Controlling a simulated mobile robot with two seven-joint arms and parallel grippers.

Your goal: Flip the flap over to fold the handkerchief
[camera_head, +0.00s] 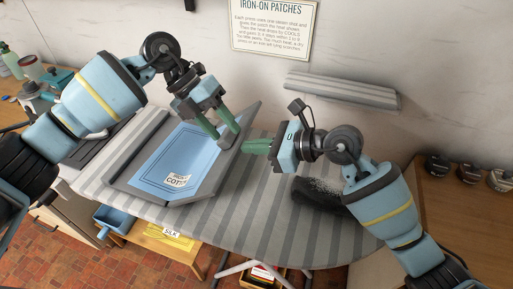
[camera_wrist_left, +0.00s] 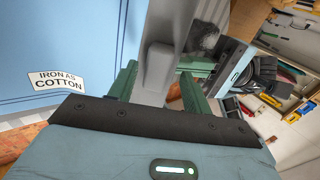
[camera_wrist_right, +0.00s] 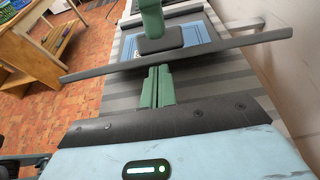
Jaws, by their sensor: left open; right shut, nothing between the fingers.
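The light blue handkerchief (camera_head: 170,157), with a darker blue border line and an "iron as cotton" label, lies flat on a grey folding board (camera_head: 121,185). The label also shows in the left wrist view (camera_wrist_left: 58,82). The grey flap (camera_head: 240,128) at the board's right side is tilted up; it shows nearly edge-on in the right wrist view (camera_wrist_right: 220,46). My left gripper (camera_head: 220,129) is open at the flap's upper part, its green fingers on either side of the flap's tab (camera_wrist_left: 156,72). My right gripper (camera_head: 248,147) is shut and empty, just right of the flap, apart from it.
The striped ironing board (camera_head: 265,215) has free room in front and to the right. A dark brush-like object (camera_head: 318,194) lies under my right arm. A striped wall shelf (camera_head: 345,90) is behind. Jars (camera_head: 468,172) stand far right; bottles and cups (camera_head: 31,67) stand far left.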

